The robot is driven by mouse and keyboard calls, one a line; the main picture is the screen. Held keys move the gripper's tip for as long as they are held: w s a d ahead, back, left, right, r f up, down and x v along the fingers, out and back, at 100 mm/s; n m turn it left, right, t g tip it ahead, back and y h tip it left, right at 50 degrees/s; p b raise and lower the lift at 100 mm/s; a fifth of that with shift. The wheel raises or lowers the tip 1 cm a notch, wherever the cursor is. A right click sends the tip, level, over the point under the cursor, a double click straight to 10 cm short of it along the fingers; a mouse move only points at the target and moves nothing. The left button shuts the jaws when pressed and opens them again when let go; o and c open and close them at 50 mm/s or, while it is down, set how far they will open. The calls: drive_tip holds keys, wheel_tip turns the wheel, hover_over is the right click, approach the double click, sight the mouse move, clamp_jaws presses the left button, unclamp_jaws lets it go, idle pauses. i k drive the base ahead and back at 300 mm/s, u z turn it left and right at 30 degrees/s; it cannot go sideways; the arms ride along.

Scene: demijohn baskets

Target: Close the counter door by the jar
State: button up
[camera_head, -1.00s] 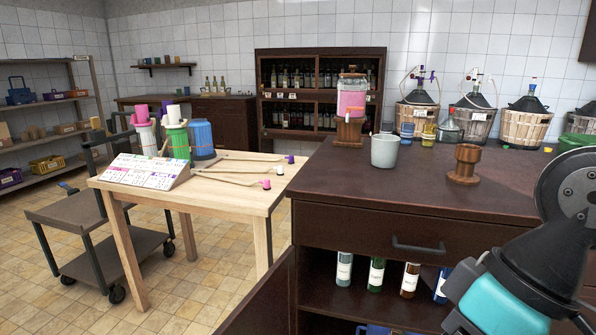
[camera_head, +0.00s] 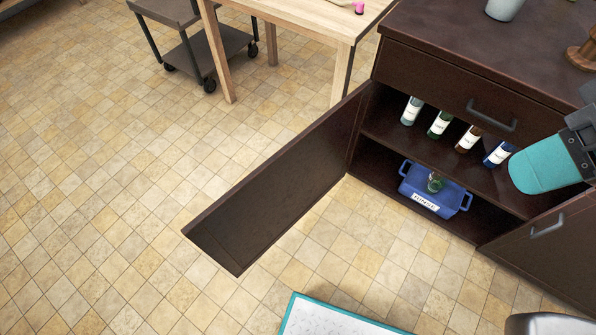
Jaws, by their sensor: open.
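The dark brown counter door (camera_head: 285,180) stands wide open. It is hinged at the left side of the counter's lower opening and reaches out over the floor toward the lower left. The counter (camera_head: 470,50) shows its open shelves beside the door. The teal and grey part at the right edge is a piece of my arm, in front of the counter. My gripper's jaws cannot be made out in the head view. Nothing of mine touches the door. The pale pot (camera_head: 504,9) on the counter top is cut by the upper edge.
Several bottles (camera_head: 439,123) stand on the upper shelf. A blue crate (camera_head: 414,186) with a small green glass item (camera_head: 435,183) sits below. A wooden table (camera_head: 300,18) and cart (camera_head: 185,45) stand behind. Tiled floor left of the door is clear.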

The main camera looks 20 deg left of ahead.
sight(240, 227)
drive_tip(key=z, duration=2.8)
drive_tip(key=k, duration=2.65)
drive_tip(key=u, duration=1.8)
